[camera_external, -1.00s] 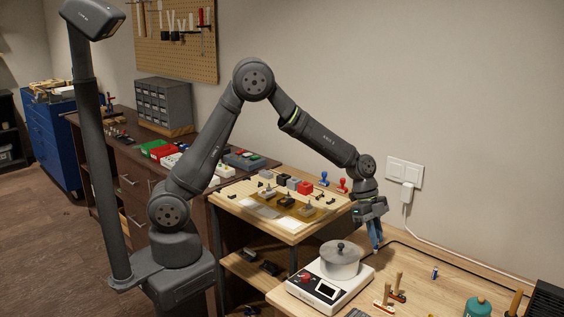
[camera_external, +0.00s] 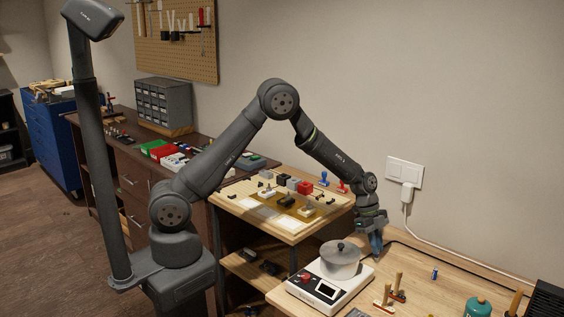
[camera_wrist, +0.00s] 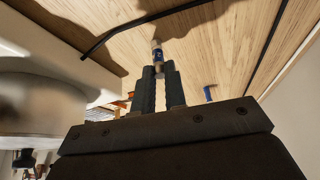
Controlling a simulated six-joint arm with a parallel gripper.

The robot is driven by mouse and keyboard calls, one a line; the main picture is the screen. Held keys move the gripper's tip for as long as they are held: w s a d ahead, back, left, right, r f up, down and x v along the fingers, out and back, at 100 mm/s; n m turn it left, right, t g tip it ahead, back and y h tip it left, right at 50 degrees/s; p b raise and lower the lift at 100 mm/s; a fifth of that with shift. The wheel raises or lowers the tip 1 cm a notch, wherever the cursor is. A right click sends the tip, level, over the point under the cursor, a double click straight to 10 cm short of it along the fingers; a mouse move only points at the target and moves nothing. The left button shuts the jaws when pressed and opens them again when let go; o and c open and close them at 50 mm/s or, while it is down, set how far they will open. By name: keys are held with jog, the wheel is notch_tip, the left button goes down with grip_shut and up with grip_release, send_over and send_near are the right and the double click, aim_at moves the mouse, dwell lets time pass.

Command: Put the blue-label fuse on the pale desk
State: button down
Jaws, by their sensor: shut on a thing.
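My gripper (camera_external: 376,250) points down behind the round pot, over the back of the pale desk (camera_external: 455,297). In the wrist view my gripper (camera_wrist: 159,72) is shut on a small fuse with a white end and a dark blue label (camera_wrist: 157,52), which sticks out past the fingertips. Pale wood grain of the desk (camera_wrist: 215,45) lies beyond it. I cannot tell whether the fuse touches the desk. In the external view the fuse is too small to make out.
A grey lidded pot (camera_external: 341,262) on a white device (camera_external: 312,290) stands close left of my gripper. A small blue cylinder (camera_external: 434,274) stands on the desk to the right. A dark cable runs along the back.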

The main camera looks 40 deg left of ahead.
jog(key=shift+f, duration=0.1)
jog(key=c, duration=1.5)
grip_release()
jog(key=v, duration=1.2)
jog(key=shift+d, duration=0.1)
send_over(374, 261)
jog(key=f, duration=1)
jog(key=shift+w+f, duration=0.2)
jog(key=shift+w, duration=0.15)
jog(key=shift+r, duration=1.55)
